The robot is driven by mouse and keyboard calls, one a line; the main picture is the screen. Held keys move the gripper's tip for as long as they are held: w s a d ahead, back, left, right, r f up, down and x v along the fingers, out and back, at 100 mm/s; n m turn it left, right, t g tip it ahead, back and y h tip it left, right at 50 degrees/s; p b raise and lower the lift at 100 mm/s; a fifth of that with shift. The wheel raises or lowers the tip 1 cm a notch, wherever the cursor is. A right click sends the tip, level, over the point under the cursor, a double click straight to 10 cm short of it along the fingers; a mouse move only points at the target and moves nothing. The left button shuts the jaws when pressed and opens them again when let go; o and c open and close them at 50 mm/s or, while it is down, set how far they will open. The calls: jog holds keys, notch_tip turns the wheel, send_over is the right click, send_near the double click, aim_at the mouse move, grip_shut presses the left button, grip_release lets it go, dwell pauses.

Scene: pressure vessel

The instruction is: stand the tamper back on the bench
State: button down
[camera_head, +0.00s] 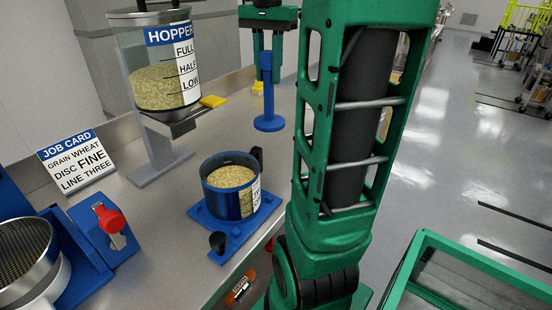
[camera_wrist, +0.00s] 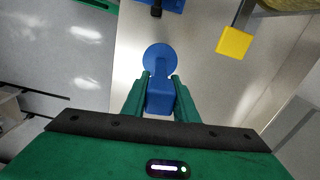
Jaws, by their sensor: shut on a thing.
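The blue tamper (camera_head: 269,100) has a tall handle and a round flat disc at its foot. My gripper (camera_head: 266,58) is shut on the top of the handle and holds it upright, disc down. In the wrist view the tamper's disc (camera_wrist: 158,58) lies beyond the fingertips of my gripper (camera_wrist: 160,80). The disc is over the bench (camera_head: 150,222), behind the blue pot of grain. I cannot tell whether it touches the bench top or hangs just above it.
A grain hopper (camera_head: 160,65) with a yellow slide (camera_head: 212,101) stands left of the tamper. The blue pot (camera_head: 231,190) of grain sits on a blue base in front. A job card (camera_head: 76,162) and red-handled blue fixture (camera_head: 108,218) are further left. Bench around the disc looks clear.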

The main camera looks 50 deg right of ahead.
notch_tip(320, 180, down, 2)
jog(key=s+d+m, duration=0.1)
jog(key=s+d, duration=0.1)
send_over(278, 119)
notch_tip(278, 119, down, 6)
jog(key=shift+r, duration=0.25)
jog(key=shift+f, duration=2.3)
jog(key=c, duration=1.4)
grip_release()
jog(key=shift+f, duration=0.1)
notch_tip(278, 119, up, 12)
